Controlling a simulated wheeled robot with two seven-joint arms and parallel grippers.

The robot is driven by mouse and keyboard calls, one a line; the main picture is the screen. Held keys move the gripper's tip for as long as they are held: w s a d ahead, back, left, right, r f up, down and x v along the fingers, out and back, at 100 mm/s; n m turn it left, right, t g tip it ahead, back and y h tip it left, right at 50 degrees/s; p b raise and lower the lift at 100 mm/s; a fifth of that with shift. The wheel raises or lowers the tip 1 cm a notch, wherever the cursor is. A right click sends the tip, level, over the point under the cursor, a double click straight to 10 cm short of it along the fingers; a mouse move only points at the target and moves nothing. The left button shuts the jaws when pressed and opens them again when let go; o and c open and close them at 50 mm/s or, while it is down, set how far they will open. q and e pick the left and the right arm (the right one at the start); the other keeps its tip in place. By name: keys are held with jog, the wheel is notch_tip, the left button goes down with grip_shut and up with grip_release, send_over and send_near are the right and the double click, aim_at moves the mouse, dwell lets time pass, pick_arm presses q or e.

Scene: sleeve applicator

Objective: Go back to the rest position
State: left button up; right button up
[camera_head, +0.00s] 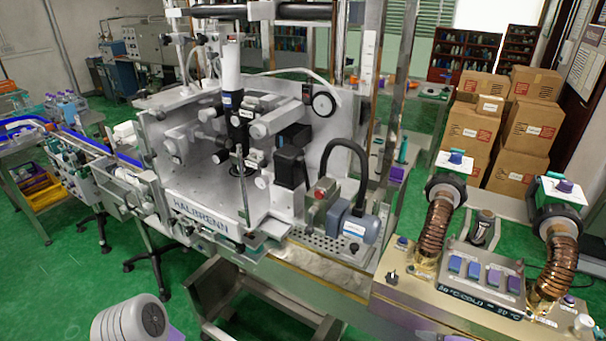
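Neither of my grippers can be made out in the head view. A pale grey rounded part with ribbed bands (130,322) shows at the bottom left edge; it looks like a link of my own arm. The sleeve applicator (195,215), a large grey metal machine marked HALBRENN, stands in the middle with its front facing me. No gripper is seen touching it.
A brassy console (400,298) with two coiled copper hoses (436,230) and several blue buttons stands at the right. A conveyor (95,148) runs in from the left. Stacked cardboard boxes (470,128) stand behind at right. Green floor (60,290) is open at lower left.

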jog(key=s+a+f+n+g, duration=0.1)
jog(key=a+f+n+g, duration=0.35)
jog(key=f, duration=0.85)
jog(key=s+a+f+n+g, duration=0.1)
jog(key=a+f+n, duration=0.55)
jog(key=f, duration=0.65)
jog(key=s+a+f+n+g+y, duration=0.1)
jog(key=s+a+f+n, duration=0.3)
jog(key=s+f+n, duration=0.1)
jog(key=shift+f+n+g, duration=0.35)
jog(key=shift+f+n, duration=0.15)
jog(key=shift+f, duration=0.45)
jog(key=shift+s+a, duration=0.1)
